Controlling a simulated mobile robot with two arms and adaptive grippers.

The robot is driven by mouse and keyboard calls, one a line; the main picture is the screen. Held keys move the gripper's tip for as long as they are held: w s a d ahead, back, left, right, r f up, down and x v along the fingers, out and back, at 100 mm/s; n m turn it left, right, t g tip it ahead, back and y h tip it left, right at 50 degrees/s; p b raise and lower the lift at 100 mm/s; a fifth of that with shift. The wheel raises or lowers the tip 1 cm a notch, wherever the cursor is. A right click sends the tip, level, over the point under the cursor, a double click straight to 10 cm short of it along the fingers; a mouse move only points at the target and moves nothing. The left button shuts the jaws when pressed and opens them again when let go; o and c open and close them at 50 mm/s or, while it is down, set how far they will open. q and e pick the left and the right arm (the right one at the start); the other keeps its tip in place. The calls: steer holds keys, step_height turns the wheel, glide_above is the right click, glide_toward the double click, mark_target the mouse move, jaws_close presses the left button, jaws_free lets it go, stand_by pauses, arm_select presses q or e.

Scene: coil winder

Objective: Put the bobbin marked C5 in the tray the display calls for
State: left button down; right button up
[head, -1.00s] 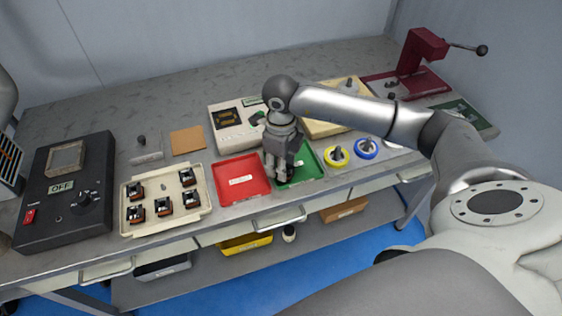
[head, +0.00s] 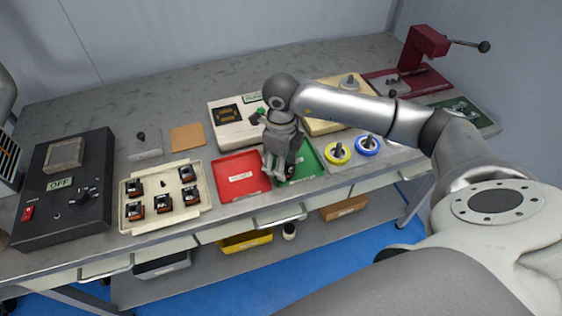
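My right gripper (head: 279,174) points down over the left part of the green tray (head: 308,163). Its fingers are small and partly blend together, so I cannot tell whether they are apart or hold something. The red tray (head: 241,177), with a white label, lies just left of it and looks empty. Several black-and-orange bobbins (head: 163,204) stand in the cream tray (head: 204,207); its upper middle place looks empty. Their markings are too small to read, so I cannot pick out C5. The display (head: 228,114) on the pale box is dark with unreadable text. My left gripper is not in view.
A black control box (head: 62,190) marked OFF stands at the left. Yellow (head: 337,153) and blue (head: 367,145) spools stand right of the green tray. A maroon winder (head: 420,50) is at the back right. Bins sit on the shelf below.

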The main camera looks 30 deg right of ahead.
steer(key=shift+r+p, duration=0.5)
steer(key=shift+p, duration=0.1)
step_height(320, 180, up, 12)
steer(key=b, duration=0.2)
steer(key=shift+f, duration=0.1)
